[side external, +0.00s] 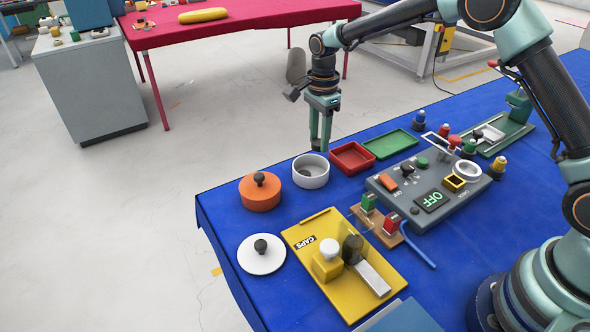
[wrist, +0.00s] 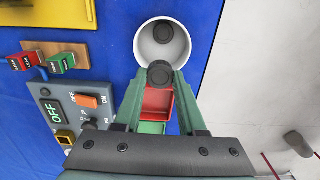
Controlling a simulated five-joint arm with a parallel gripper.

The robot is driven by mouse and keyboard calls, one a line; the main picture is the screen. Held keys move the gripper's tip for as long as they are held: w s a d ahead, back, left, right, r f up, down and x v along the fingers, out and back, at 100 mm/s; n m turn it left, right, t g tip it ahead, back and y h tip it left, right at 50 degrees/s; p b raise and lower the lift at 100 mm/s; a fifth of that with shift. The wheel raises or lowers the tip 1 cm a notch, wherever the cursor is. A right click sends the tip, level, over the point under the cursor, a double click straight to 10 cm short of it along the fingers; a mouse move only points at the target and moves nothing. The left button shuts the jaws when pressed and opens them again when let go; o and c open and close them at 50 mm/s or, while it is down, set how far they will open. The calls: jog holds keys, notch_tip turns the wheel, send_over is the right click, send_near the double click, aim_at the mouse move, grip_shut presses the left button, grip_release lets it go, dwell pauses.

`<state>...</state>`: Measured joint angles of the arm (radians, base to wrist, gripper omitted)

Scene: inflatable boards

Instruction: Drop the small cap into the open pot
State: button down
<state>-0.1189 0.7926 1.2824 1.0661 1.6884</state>
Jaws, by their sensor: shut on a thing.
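The open pot (side external: 311,183) is white and round, without a lid, on the blue table. It also shows in the wrist view (wrist: 184,49). A dark round piece (wrist: 163,32) lies inside it. My gripper (side external: 320,148) points down, with its fingertips near the pot's back rim in the side external view. In the wrist view my gripper (wrist: 160,78) is shut on the small cap (wrist: 160,73), which is dark and round. The held cap appears close to the pot's rim there; its height is hard to tell. I cannot make it out in the side external view.
An orange pot (side external: 260,195) with its lid on stands left of the open pot. A white lid (side external: 261,256) and a yellow CAPS tray (side external: 306,278) lie in front. Red (side external: 352,158) and green (side external: 390,144) trays and a grey control panel (side external: 428,190) are to the right.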

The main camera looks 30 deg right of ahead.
jog(key=shift+w+d+f, duration=0.1)
jog(key=shift+d+f, duration=0.05)
jog(key=shift+f, duration=3.5)
jog(key=shift+c, duration=2)
grip_release()
jog(key=shift+c, duration=0.5)
jog(key=shift+o, duration=0.3)
jog(key=shift+r, duration=1.4)
jog(key=shift+o, duration=0.5)
jog(key=shift+r, duration=2.1)
